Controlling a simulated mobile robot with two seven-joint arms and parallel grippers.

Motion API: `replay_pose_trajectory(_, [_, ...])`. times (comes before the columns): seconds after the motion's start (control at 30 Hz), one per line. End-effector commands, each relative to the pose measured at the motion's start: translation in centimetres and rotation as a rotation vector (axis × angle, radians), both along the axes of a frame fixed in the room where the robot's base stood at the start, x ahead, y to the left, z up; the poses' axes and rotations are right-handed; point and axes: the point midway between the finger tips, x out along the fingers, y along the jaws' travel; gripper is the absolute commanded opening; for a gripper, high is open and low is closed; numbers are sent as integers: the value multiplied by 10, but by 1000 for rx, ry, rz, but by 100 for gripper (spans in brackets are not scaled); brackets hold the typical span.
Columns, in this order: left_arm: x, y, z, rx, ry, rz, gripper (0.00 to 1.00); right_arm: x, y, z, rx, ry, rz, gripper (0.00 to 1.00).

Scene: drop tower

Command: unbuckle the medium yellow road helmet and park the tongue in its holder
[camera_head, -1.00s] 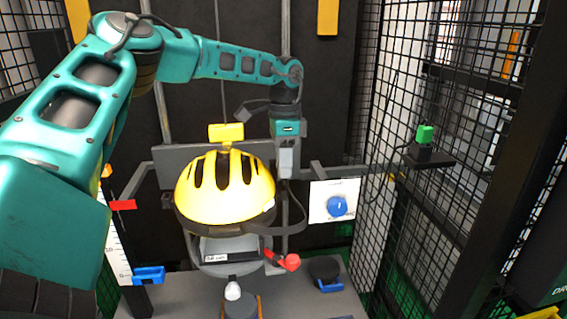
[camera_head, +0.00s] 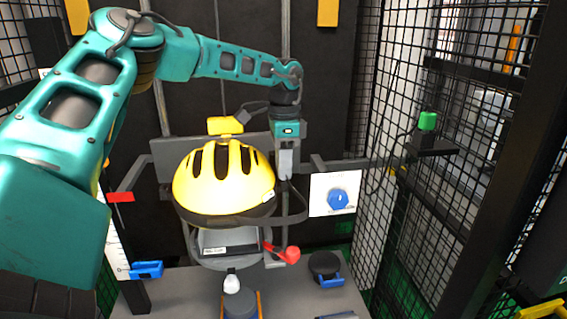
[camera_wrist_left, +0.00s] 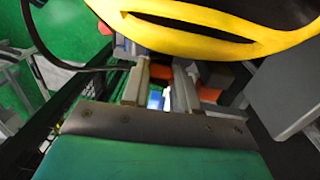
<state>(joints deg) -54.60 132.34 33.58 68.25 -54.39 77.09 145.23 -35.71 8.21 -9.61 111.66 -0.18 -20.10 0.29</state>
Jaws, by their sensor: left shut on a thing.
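The yellow road helmet (camera_head: 222,178) sits upright on a stand, its dark lower rim showing. My left gripper (camera_head: 286,172) points down just right of the helmet, at the height of its shell. A dark strap-like loop (camera_head: 303,205) curves from below the gripper round the helmet's right side. In the left wrist view the helmet (camera_wrist_left: 215,22) fills the top, above the two fingers (camera_wrist_left: 160,88). They are closed on a small part, apparently the buckle tongue, mostly hidden. The buckle and tongue holder cannot be made out. My right gripper is not in view.
A white panel with a blue knob (camera_head: 338,199) stands right of the gripper. A red lever (camera_head: 290,255) juts out below the helmet. A green button (camera_head: 428,121) sits on a bracket at the right. Mesh fencing (camera_head: 478,130) bounds the right side.

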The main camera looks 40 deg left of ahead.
Motion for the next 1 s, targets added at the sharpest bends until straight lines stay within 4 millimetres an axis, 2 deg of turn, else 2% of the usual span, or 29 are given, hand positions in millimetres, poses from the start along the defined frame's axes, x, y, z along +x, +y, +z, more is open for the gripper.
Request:
replay_pose_trajectory(0.53, [0, 0, -3, 1, -1, -1, 14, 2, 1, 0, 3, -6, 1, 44])
replay_pose_trajectory(0.93, [0, 0, -8, 1, -1, 0, 14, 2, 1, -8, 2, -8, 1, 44])
replay_pose_trajectory(0.97, [0, 0, -7, 1, -1, 0, 30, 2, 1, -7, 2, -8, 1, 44])
replay_pose_trajectory(1.0, [0, 0, -7, 1, -1, 0, 34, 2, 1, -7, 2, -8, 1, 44])
